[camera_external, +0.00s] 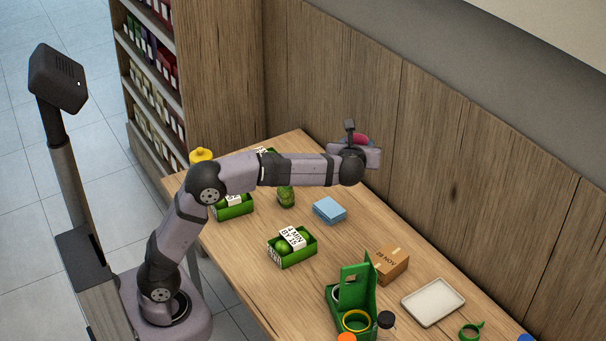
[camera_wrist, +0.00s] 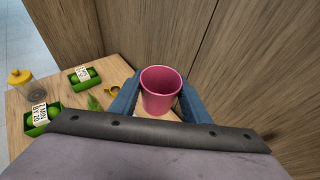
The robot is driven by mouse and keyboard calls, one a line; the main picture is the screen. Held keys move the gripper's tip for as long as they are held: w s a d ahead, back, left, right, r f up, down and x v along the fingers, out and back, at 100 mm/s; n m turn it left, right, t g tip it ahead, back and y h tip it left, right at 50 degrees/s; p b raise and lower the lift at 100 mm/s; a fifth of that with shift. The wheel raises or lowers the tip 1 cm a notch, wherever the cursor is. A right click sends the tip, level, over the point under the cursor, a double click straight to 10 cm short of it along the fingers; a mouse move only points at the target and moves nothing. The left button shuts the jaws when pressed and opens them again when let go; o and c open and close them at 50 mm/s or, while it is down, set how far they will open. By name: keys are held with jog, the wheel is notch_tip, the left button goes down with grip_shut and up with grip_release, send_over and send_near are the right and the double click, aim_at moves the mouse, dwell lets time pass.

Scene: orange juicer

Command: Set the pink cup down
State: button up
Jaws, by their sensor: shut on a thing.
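The pink cup (camera_wrist: 160,92) is upright between the two blue-grey fingers of my gripper (camera_wrist: 157,100) in the wrist view, which are shut on it. Its open rim faces the camera and it looks empty. In the external view, only a bit of the pink cup (camera_external: 361,139) shows behind my gripper (camera_external: 366,155). The gripper is near the wooden wall, over the back part of the table (camera_external: 250,262). I cannot tell the exact gap between the cup's base and the tabletop.
Green boxes with labels, one (camera_external: 292,248) mid-table, hold green fruit. A yellow-lidded jar (camera_wrist: 22,82) stands at the left. The wooden wall is close behind.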

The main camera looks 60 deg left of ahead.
jog(key=shift+w+d, duration=0.15)
jog(key=shift+d, duration=0.1)
notch_tip(320, 180, down, 24)
jog(key=shift+f, duration=0.2)
jog(key=shift+f, duration=0.1)
jog(key=shift+f, duration=1.75)
jog(key=shift+f, duration=0.2)
jog(key=o, duration=1)
jog(key=shift+r, duration=0.1)
